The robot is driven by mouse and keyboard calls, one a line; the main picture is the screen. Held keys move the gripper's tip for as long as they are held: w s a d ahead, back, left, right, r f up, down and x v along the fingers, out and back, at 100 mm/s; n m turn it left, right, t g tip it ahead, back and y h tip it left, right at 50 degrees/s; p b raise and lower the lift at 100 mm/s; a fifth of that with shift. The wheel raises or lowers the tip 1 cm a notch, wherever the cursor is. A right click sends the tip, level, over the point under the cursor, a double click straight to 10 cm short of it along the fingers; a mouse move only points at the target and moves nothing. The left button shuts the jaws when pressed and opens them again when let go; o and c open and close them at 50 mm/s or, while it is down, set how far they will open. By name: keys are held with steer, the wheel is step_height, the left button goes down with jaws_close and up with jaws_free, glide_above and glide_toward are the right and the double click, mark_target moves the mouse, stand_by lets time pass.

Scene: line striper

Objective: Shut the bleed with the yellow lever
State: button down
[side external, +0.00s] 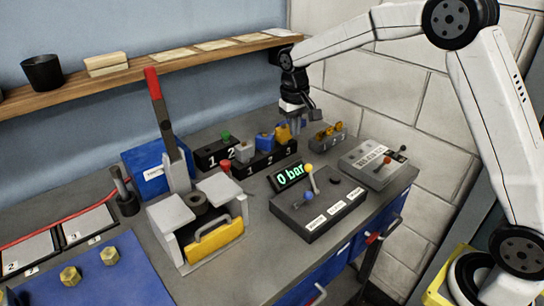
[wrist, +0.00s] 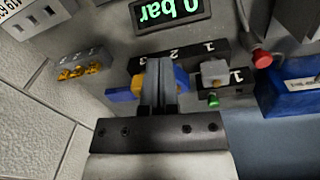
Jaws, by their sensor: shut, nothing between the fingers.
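The lever with the yellow knob (side external: 308,168) stands on a dark control box (side external: 322,213), its pale rod nearly upright with a slight lean. Beside it on the same box is a lever with a blue knob (side external: 308,196). A green display (side external: 290,176) on the box reads 0 bar; it also shows upside down in the wrist view (wrist: 170,14). My gripper (side external: 297,124) is behind the box, over the numbered holders, apart from the levers. In the wrist view my gripper (wrist: 160,68) is shut with nothing in it. The yellow lever is out of that view.
A numbered holder (side external: 265,160) with blue and yellow blocks lies between my gripper and the control box. A grey machine with a yellow front (side external: 215,243) stands at left.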

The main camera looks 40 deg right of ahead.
mark_target(312, 179)
steer(key=f, duration=0.9)
steer(key=shift+d+f, duration=0.15)
steer(key=shift+d, duration=0.2)
steer(key=shift+s+a+r, duration=0.15)
steer(key=shift+s+r, duration=0.05)
steer(key=shift+s, duration=0.4)
steer(key=shift+s+a+r, duration=0.1)
steer(key=shift+s+r, duration=0.15)
steer(key=shift+s, duration=0.4)
steer(key=shift+s+a+r, duration=0.15)
steer(key=shift+s+r, duration=0.05)
steer(key=shift+s, duration=0.4)
